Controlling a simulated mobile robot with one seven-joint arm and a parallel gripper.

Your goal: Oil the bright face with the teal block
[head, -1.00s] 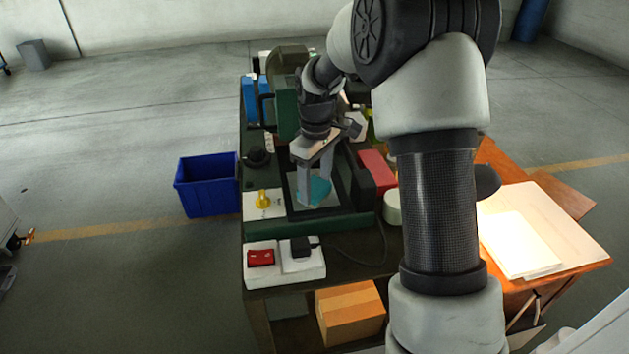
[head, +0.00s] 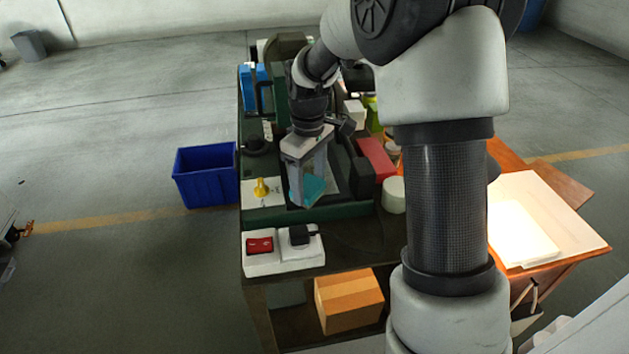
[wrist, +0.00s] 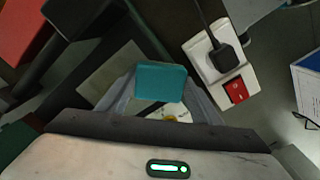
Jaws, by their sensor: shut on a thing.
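My gripper (head: 306,188) is shut on the teal block (head: 314,188) over the front part of the dark green machine bed on the bench. In the wrist view, the block (wrist: 160,83) sits between the two grey fingertips. A pale, flat face (wrist: 113,73) in a dark frame lies beyond and to the left of the block in that view. I take this to be the bright face. In the head view my gripper and the block hide much of it. I cannot tell whether the block touches it.
A yellow knob (head: 262,187) stands on a white plate left of my gripper. A white socket strip with a red switch (head: 259,246) and black plug (head: 299,235) is nearer. A red box (head: 376,158) and round pale tub (head: 393,195) stand right. A blue bin (head: 205,175) is on the floor.

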